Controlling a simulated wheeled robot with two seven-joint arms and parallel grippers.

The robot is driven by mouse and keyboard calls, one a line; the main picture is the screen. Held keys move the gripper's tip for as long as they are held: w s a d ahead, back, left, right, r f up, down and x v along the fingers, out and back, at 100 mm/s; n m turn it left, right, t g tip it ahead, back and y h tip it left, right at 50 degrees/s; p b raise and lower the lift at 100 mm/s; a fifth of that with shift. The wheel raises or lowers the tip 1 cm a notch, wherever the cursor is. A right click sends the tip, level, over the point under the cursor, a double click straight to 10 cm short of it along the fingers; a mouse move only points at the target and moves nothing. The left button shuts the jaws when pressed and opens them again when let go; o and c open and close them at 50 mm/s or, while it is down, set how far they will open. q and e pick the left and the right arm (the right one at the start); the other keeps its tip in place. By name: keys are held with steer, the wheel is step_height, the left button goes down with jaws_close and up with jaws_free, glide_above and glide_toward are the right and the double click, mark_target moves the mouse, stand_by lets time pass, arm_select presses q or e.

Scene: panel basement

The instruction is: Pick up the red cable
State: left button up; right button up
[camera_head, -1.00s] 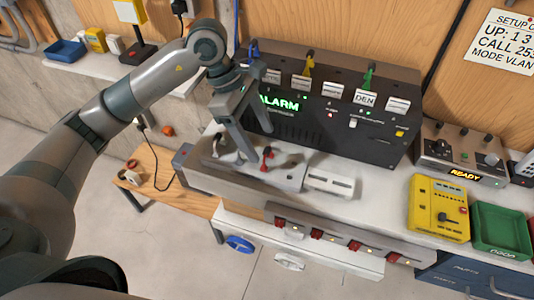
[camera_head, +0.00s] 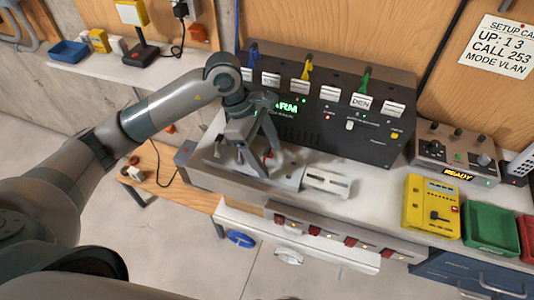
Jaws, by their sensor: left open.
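The red cable shows as a small red piece (camera_head: 268,156) on the light grey tray (camera_head: 290,180) in front of the black alarm panel. It is small and partly hidden, and its full shape cannot be made out. My left gripper (camera_head: 271,162) is open, pointing down, with one fingertip on the near side of the red piece and the other on the far side. I cannot tell whether either finger touches it. My right gripper is not in view.
The black panel (camera_head: 318,128) with blue, yellow and green plugs stands just behind the gripper. A white block (camera_head: 326,183) lies to its right. A yellow device (camera_head: 432,205), a green bin (camera_head: 490,228) and a grey READY box (camera_head: 456,155) stand farther right.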

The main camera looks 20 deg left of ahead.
mark_target(268, 151)
arm_select(q)
steer(key=shift+c, duration=0.4)
steer(key=c, duration=1.1)
steer(key=shift+o, duration=0.2)
steer(key=shift+r, duration=0.15)
steer(key=shift+r+b, duration=0.4)
steer(key=shift+b, duration=0.1)
step_height(268, 151, up, 3)
steer(key=shift+d+b, duration=0.15)
steer(key=shift+b, duration=0.85)
steer(key=s+d+r+b, duration=0.4)
steer(key=d+r, duration=0.3)
steer(key=d, duration=0.3)
steer(key=shift+s, duration=0.55)
steer(key=shift+d, duration=0.1)
